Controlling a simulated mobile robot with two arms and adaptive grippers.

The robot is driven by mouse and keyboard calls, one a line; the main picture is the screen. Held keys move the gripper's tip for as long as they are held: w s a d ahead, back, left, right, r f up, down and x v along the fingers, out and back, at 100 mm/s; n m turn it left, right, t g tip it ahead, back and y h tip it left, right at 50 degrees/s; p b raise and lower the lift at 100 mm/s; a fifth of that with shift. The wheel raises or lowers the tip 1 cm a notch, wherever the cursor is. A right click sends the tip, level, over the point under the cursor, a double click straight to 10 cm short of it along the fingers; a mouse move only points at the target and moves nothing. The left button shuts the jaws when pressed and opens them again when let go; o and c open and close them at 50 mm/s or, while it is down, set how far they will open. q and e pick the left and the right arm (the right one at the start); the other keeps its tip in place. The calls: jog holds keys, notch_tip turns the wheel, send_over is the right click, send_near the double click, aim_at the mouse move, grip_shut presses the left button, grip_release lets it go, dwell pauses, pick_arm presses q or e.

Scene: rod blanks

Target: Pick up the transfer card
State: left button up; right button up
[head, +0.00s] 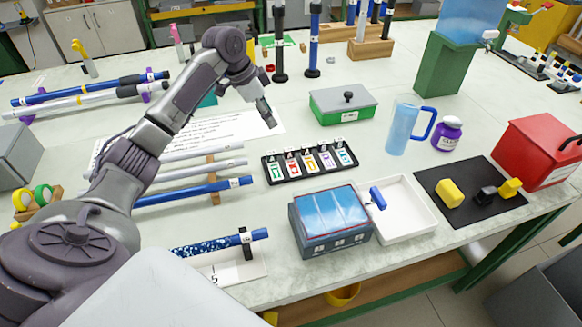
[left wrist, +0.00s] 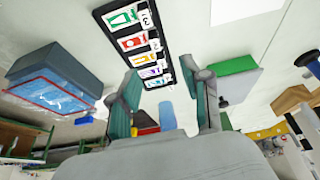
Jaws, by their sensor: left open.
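A black card rack (head: 268,179) stands in the middle of the bench. It holds several white cards in a row: a green-marked card (head: 276,172), then red, yellow and purple ones, and a teal-marked card (head: 345,156) at the right end. I cannot read which is the transfer card. My left gripper (head: 268,118) is in the air behind the rack, apart from it and empty. In the left wrist view my left gripper (left wrist: 159,76) has its fingers spread, with the rack (left wrist: 174,45) beyond them. My right gripper is not in view.
A blue-topped box (head: 330,223) and white tray (head: 412,222) are in front. Blue and white rods (head: 190,192) lie to the left. A blue jug (head: 403,128) stands at right.

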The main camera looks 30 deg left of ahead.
pick_arm(q)
send_over(288, 149)
jog(key=s+a, duration=0.1)
jog(key=a, duration=0.1)
notch_tip(288, 149, down, 8)
jog(key=shift+r+p, duration=0.25)
jog(key=shift+p, duration=0.05)
jog(key=shift+s+d+p+x, duration=0.1)
jog(key=shift+s+p+x, duration=0.05)
jog(key=shift+x, duration=0.75)
jog(key=shift+s+d+p+x, duration=0.1)
jog(key=shift+s+x, duration=0.05)
jog(key=shift+x, duration=0.8)
jog(key=shift+s+d+p+x, duration=0.1)
jog(key=shift+s+p+x, duration=0.05)
jog(key=shift+x, duration=0.75)
grip_shut()
